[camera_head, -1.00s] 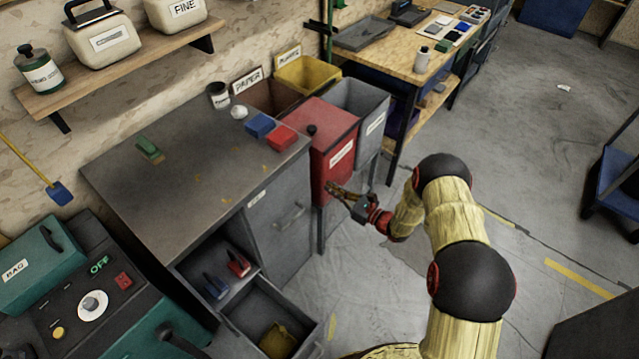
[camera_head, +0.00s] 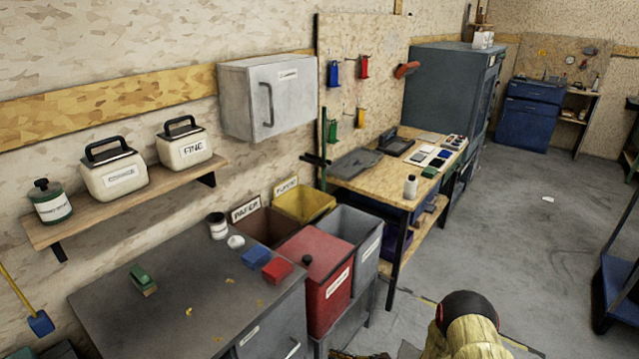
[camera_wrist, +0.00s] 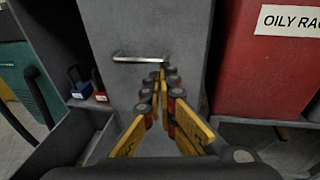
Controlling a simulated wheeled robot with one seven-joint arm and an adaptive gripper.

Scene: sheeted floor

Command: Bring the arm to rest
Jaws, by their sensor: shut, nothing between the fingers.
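My gripper (camera_wrist: 163,75) is shut and empty in the wrist view. Its yellow fingers meet at the tips, in front of a grey cabinet door (camera_wrist: 115,25) with a bar handle (camera_wrist: 140,59). How far the tips are from the door is hard to tell. In the head view only the bent upper part of my arm (camera_head: 468,320) shows at the bottom edge, with a bit of the gripper end low at the frame's edge.
A red lidded bin (camera_wrist: 263,70) labelled "OILY RAG" stands right of the gripper. An open drawer (camera_wrist: 75,140) is at lower left. The grey cabinet top (camera_head: 190,290) holds blue and red blocks. A wooden workbench (camera_head: 390,180) stands behind.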

